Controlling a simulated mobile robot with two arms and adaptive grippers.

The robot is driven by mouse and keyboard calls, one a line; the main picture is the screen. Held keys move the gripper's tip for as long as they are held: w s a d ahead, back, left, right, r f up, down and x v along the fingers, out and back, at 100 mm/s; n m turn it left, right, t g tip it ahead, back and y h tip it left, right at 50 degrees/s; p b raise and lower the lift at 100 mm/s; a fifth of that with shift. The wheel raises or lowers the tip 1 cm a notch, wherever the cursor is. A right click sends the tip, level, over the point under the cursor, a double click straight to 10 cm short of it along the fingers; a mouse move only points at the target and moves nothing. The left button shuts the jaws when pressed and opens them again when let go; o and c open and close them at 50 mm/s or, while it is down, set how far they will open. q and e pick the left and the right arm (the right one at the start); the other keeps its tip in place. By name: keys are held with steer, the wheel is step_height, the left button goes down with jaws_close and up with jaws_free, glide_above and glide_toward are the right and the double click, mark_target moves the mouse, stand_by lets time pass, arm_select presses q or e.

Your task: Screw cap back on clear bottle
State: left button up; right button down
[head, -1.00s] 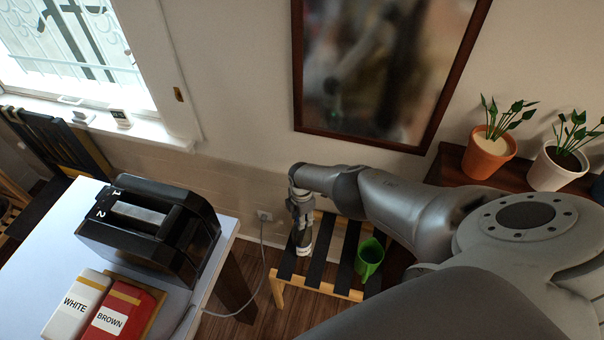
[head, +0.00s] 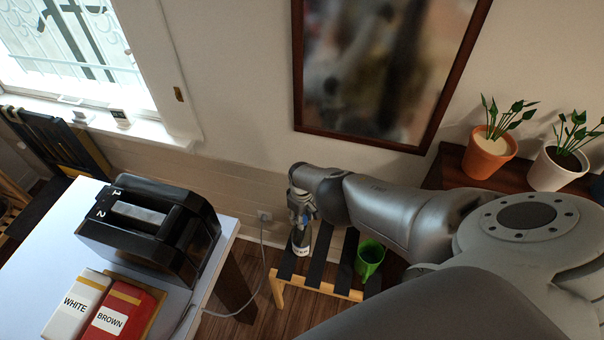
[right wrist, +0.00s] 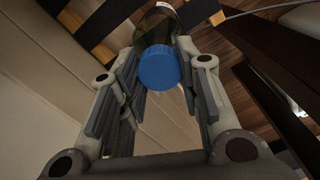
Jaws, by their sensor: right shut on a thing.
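A clear bottle (head: 301,242) with a white label low down stands roughly upright on a slatted wooden stool. The bottle also shows in the right wrist view (right wrist: 159,23), dark against the slats. A blue cap (right wrist: 158,68) faces the right wrist camera, at the bottle's top end. My right gripper (head: 301,207) comes down from above on it. In the wrist view its fingers (right wrist: 159,62) lie on both sides of the cap, shut on it. The threads and the seam between cap and bottle are hidden. My left gripper is not in view.
The stool (head: 322,289) also bears a green cup (head: 369,259) right of the bottle. A white table (head: 52,247) at left holds a black toaster (head: 150,227) and bread packs. A wall lies close behind. Potted plants (head: 487,153) stand on a shelf at right.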

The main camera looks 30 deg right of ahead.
stand_by(0.3)
steer(key=c, duration=1)
jaws_free()
steer(key=shift+o, duration=0.2)
steer(key=o, duration=0.5)
